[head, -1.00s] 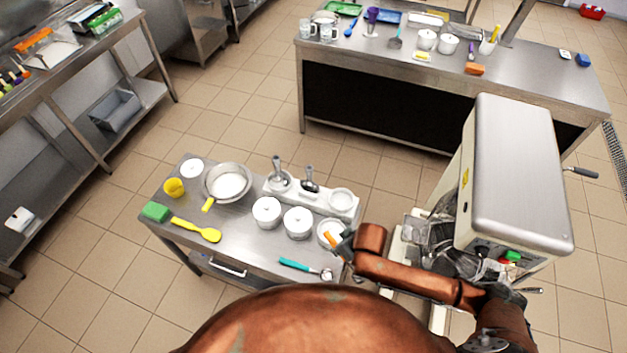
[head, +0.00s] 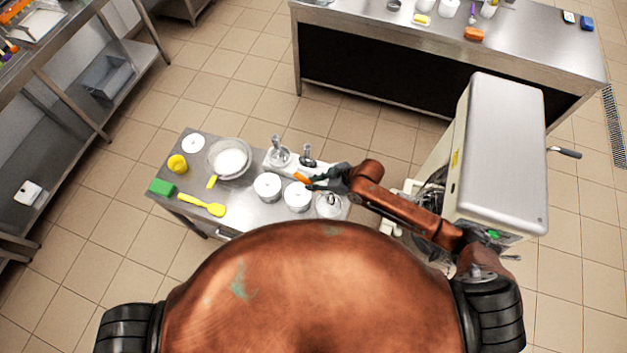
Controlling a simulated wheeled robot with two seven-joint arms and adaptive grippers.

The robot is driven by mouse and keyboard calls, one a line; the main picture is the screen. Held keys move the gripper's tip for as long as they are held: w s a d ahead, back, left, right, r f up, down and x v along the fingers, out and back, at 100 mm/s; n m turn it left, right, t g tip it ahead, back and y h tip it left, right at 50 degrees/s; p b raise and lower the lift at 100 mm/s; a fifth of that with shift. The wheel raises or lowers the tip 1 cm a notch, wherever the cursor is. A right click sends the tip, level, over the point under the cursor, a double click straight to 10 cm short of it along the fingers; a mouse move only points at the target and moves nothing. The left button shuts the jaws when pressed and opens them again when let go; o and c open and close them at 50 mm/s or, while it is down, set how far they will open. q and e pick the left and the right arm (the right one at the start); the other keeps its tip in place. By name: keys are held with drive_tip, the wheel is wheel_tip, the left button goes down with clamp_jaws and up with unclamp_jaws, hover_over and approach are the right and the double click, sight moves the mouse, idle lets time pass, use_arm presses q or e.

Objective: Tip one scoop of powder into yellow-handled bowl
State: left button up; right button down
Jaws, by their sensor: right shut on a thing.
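The yellow-handled bowl (head: 229,144) is a round metal bowl with white content at the back left of the small steel table. Its yellow handle (head: 212,182) points toward me. My right gripper (head: 312,182) is shut on an orange-handled tool (head: 301,177), over the table's right half, to the right of the bowl and apart from it. The tool's working end is hard to make out, so I cannot tell whether it holds powder. White lidded pots (head: 267,187) (head: 298,196) stand in front of the bowl and the gripper. My left gripper is out of view.
Two upright metal utensils (head: 278,150) (head: 307,153) stand in a white holder behind the pots. A yellow spatula (head: 205,206), green block (head: 161,187) and yellow cup (head: 177,163) lie left. The batch freezer (head: 502,150) stands right. Another container (head: 328,204) is at the front right.

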sight(322, 192)
drive_tip(key=shift+f, duration=0.4)
wheel_tip(322, 192, down, 2)
drive_tip(key=shift+f+b, duration=0.15)
drive_tip(key=shift+b, duration=1.1)
drive_tip(key=f+b, duration=0.1)
drive_tip(key=d+f+b, duration=0.1)
drive_tip(key=f+b, duration=0.1)
drive_tip(key=f, duration=0.1)
drive_tip(key=shift+s+d+b, duration=0.2)
drive_tip(key=shift+s+b, duration=0.1)
drive_tip(key=shift+b, duration=0.05)
drive_tip(key=shift+w+a+r+g+h+p, duration=0.3)
drive_tip(key=shift+a+r+g+h+p, duration=0.2)
drive_tip(key=shift+a+h+p, duration=0.45)
drive_tip(key=shift+w+a+r+g+h+p, duration=0.35)
drive_tip(key=shift+a+r+h+p, duration=0.15)
drive_tip(key=shift+h+p, duration=0.75)
drive_tip(key=shift+w+a+r+g+h+p, duration=0.3)
drive_tip(key=shift+a+r+g+h+p, duration=0.15)
drive_tip(key=shift+a+h+p, duration=0.45)
